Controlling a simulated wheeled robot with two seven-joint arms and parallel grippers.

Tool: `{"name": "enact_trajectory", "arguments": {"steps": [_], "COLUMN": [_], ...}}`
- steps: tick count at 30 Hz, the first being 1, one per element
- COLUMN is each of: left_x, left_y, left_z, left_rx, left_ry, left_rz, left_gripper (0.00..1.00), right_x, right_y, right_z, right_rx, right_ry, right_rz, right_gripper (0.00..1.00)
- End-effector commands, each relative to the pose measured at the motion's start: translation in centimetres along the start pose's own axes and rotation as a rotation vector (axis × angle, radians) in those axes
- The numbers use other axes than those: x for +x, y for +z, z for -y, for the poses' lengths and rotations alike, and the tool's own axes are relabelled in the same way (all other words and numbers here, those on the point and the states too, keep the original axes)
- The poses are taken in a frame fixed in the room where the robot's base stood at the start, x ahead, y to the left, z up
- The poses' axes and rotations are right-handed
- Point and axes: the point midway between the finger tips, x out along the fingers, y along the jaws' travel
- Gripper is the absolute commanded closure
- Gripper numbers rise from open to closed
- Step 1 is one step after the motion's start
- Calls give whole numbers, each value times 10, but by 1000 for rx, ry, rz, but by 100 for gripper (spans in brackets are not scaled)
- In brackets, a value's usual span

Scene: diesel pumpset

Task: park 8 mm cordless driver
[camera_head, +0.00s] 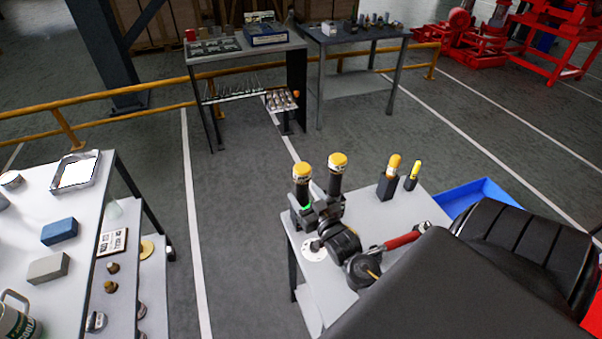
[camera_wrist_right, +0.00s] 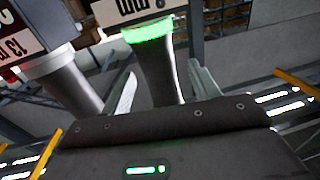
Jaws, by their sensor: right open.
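Two cordless drivers with yellow-topped ends stand upright side by side at the grey table (camera_head: 425,208). The left one (camera_head: 302,171) has a green-lit ring low on it; the right one (camera_head: 338,161) is beside it. In the right wrist view the driver with the green ring (camera_wrist_right: 158,72) carries an upside-down label that seems to read 8 mm; the other (camera_wrist_right: 72,88) reads 13 mm. My right gripper (camera_wrist_right: 165,90) is open, its fingers on either side of the 8 mm driver's grey grip. Whether they touch it I cannot tell. My left gripper is out of view.
Two slimmer yellow-ended tools (camera_head: 392,166) (camera_head: 415,170) stand in black holders behind. A red-handled tool (camera_head: 404,240) lies on the table. A blue bin (camera_head: 478,193) is at the right. A white bench (camera_head: 22,235) with blocks stands left; floor between is clear.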

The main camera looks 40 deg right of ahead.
Motion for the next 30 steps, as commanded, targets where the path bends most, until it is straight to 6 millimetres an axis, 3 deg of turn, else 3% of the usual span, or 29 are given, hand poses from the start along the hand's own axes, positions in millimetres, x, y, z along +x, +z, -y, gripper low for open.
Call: {"name": "enact_trajectory", "arguments": {"steps": [6,12,30], "left_x": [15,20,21], "left_y": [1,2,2], "left_z": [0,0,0], "left_rx": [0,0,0], "left_ry": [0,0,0], "left_rz": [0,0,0], "left_gripper": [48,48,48], "right_x": [-45,-69,-74], "right_y": [4,1,-1], "right_z": [0,0,0], "right_rx": [-1,0,0], "right_ry": [0,0,0], "right_rz": [1,-1,-2], "right_gripper": [39,39,39]}}
